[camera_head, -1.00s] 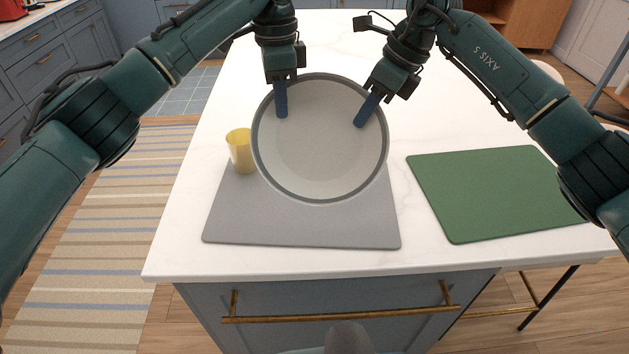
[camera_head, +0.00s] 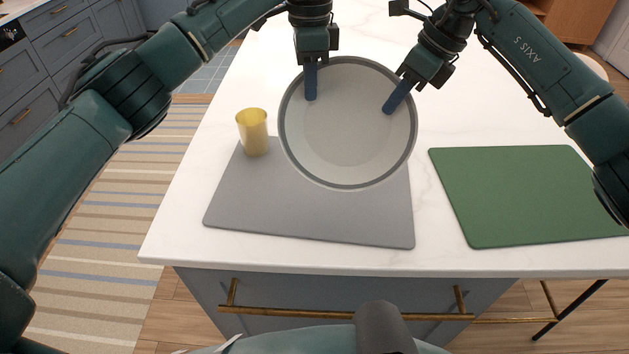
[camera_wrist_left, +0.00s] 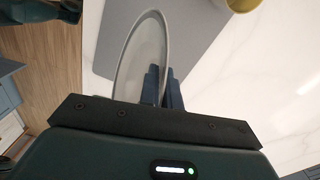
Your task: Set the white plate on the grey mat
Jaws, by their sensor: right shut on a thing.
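The white plate (camera_head: 345,140), pale with a grey rim, is held between my two grippers. In the head view it covers the far right part of the grey mat (camera_head: 290,217) and some counter behind it; its height above them is hard to judge. My left gripper (camera_head: 310,84) is shut on the plate's far left rim. In the left wrist view the rim of the plate (camera_wrist_left: 140,55) passes between the fingers of this gripper (camera_wrist_left: 162,85). My right gripper (camera_head: 396,97) is shut on the plate's far right rim.
A yellow cup (camera_head: 253,133) stands at the mat's far left corner, close to the plate's left edge. A green mat (camera_head: 530,200) lies to the right. The white counter (camera_head: 190,240) has its near edge just in front of the grey mat, with free room behind the plate.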

